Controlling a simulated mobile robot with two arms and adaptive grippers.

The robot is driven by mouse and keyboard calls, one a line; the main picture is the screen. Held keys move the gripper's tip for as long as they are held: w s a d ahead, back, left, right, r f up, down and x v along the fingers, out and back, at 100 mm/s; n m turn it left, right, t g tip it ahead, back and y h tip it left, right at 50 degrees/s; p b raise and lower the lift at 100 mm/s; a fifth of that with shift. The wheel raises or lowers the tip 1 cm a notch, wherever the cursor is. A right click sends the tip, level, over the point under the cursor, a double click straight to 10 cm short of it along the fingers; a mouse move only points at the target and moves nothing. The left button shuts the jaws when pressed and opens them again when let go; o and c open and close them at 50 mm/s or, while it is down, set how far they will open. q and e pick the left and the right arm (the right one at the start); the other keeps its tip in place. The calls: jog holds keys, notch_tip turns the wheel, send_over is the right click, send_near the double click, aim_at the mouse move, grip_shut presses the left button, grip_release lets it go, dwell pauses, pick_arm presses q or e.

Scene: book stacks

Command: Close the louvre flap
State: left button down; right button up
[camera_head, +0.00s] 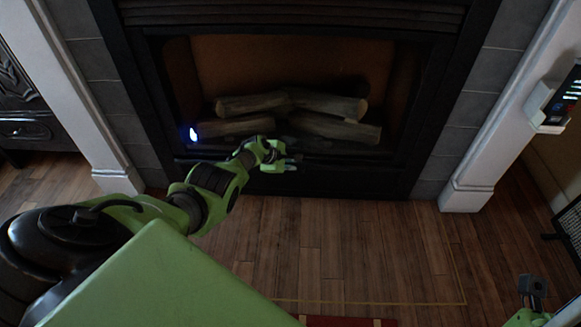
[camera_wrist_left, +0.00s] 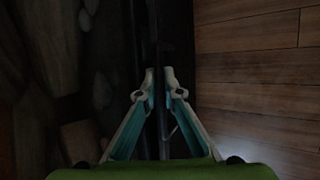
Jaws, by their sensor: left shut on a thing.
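The louvre flap (camera_head: 345,183) appears to be the dark panel along the bottom of the black fireplace; its tilt is hard to tell in the shade. My left gripper (camera_head: 290,163) is at the upper edge of this panel, in front of the logs. In the left wrist view, its two fingers (camera_wrist_left: 161,78) are shut on a thin dark edge (camera_wrist_left: 161,50), apparently the flap's. The wrist hides part of the panel in the head view. My right gripper (camera_head: 533,287) is at the lower right, away from the fireplace, and its fingers are unclear.
Several logs (camera_head: 290,108) lie in the firebox. A dark mesh screen (camera_head: 570,225) stands at the right edge.

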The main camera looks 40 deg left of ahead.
pick_arm(q)
jog(key=c, duration=2.2)
grip_release()
jog(key=shift+o, duration=0.2)
jog(key=shift+a+r, duration=0.1)
jog(key=shift+a, duration=0.05)
jog(key=shift+s+a+r, duration=0.2)
jog(key=shift+s+r, duration=0.05)
jog(key=shift+r, duration=0.05)
jog(key=v, duration=1.1)
jog(key=shift+d, duration=0.3)
